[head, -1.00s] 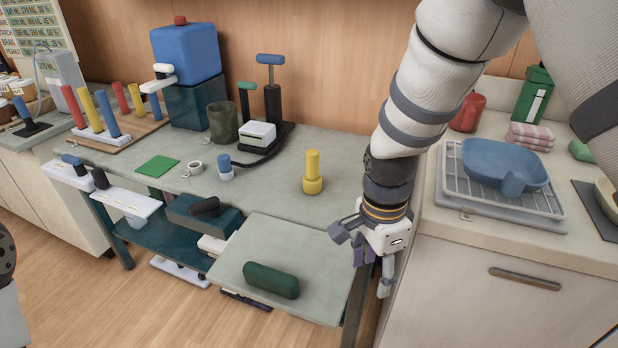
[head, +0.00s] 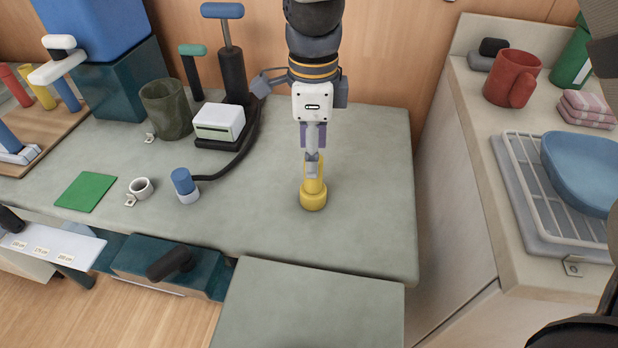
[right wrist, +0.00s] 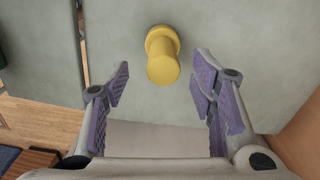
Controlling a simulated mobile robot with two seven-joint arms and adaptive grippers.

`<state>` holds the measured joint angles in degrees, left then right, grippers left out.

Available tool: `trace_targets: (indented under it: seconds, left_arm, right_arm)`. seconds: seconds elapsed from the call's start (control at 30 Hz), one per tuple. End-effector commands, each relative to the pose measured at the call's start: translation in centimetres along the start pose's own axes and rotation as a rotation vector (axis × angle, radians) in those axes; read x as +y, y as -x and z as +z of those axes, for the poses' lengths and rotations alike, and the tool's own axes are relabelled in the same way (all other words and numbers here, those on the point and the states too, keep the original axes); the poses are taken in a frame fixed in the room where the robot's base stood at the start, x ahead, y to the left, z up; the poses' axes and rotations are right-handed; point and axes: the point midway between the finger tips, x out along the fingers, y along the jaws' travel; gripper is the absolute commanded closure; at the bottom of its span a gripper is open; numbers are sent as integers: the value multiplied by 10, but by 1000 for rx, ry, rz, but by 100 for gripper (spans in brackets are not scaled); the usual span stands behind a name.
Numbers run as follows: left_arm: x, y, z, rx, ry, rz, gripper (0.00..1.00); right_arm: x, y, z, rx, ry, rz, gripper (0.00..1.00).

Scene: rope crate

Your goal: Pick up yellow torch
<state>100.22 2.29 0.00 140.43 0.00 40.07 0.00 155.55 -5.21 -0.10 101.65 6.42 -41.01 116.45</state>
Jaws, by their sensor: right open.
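The yellow torch (head: 313,194) stands upright on the grey-green worktop, its wide end down. My right gripper (head: 313,160) is above and at the torch in the head view, hiding part of its upper body. In the right wrist view the torch (right wrist: 163,56) lies ahead, between the lines of the two purple-padded fingers of the right gripper (right wrist: 163,85). Those fingers are wide apart and nothing is between them; the torch's near end is just beyond or level with the tips. My left gripper is not in view.
A black stand with a white box (head: 219,122) is behind. A counter with a dish rack (head: 545,205) stands right, across a gap.

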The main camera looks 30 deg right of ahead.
Motion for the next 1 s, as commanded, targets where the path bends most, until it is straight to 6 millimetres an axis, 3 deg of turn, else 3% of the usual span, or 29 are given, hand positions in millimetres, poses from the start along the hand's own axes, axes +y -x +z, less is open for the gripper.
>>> trace_targets:
  seconds: [0.3,0.57,0.67,0.8,1.0]
  left_arm:
    - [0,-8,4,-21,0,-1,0]
    - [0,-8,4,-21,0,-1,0]
    - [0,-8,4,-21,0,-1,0]
    - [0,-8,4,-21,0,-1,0]
    - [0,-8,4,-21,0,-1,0]
  right_arm:
    - [-1,-54,-4,1,1,2,49]
    - [-2,-58,-4,-3,-1,-5,49]
    - [-2,-58,-4,-3,-1,-5,67]
    - [-2,-58,-4,-2,0,-4,99]
    - [-2,-58,-4,-2,0,-4,100]
